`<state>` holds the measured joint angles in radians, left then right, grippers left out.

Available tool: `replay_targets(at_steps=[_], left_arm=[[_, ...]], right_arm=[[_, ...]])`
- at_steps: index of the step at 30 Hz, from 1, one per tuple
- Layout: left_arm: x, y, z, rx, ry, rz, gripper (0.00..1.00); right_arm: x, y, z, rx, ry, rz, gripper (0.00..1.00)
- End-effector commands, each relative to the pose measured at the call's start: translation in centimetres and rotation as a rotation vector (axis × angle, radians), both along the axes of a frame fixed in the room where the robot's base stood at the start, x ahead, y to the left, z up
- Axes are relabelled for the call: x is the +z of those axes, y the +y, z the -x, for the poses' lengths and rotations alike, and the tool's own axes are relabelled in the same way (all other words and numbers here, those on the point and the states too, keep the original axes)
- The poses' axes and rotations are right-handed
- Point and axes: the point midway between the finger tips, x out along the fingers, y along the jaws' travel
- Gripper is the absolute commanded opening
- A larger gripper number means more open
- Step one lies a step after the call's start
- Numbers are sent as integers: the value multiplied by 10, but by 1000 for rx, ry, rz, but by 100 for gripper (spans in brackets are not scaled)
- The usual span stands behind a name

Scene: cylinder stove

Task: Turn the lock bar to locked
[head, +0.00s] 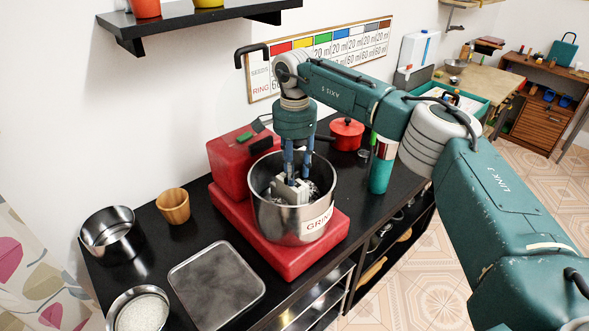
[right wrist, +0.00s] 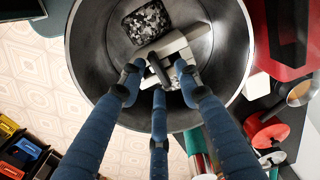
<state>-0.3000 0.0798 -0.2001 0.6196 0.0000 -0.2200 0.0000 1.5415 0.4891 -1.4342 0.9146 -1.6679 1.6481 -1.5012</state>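A steel bowl (head: 292,225), its label partly hidden, sits on a red machine (head: 232,158). It also shows in the right wrist view (right wrist: 90,62). My right gripper (head: 294,170) reaches down into this bowl with its blue fingers. In the right wrist view my right gripper (right wrist: 157,76) has its fingertips around a short dark bar on a pale grey block (right wrist: 178,44). This may be the lock bar; I cannot tell its setting. Whether the fingers touch or grip it is unclear. My left gripper is not in view.
Dark chunks in a tray (right wrist: 146,22) lie beside the grey block. A green-and-silver flask (head: 382,165) and a red pot (head: 346,133) stand close to the bowl's right. A flat metal plate (head: 216,283), wooden cup (head: 173,206) and steel pot (head: 111,233) stand left.

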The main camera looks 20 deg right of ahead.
Motion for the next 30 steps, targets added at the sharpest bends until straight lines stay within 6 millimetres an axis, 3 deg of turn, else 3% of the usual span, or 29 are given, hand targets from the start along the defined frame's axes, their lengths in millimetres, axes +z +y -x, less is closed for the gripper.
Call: replay_targets(at_steps=[7, 15, 21, 30], left_arm=[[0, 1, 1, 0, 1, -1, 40], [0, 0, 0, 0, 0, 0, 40], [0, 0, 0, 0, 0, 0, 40], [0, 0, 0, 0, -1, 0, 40]], right_arm=[[17, 0, 0, 0, -1, 0, 33], [75, 0, 0, 0, -3, -1, 33], [107, 0, 0, -1, -2, 0, 33], [120, 0, 0, 0, 0, 0, 33]])
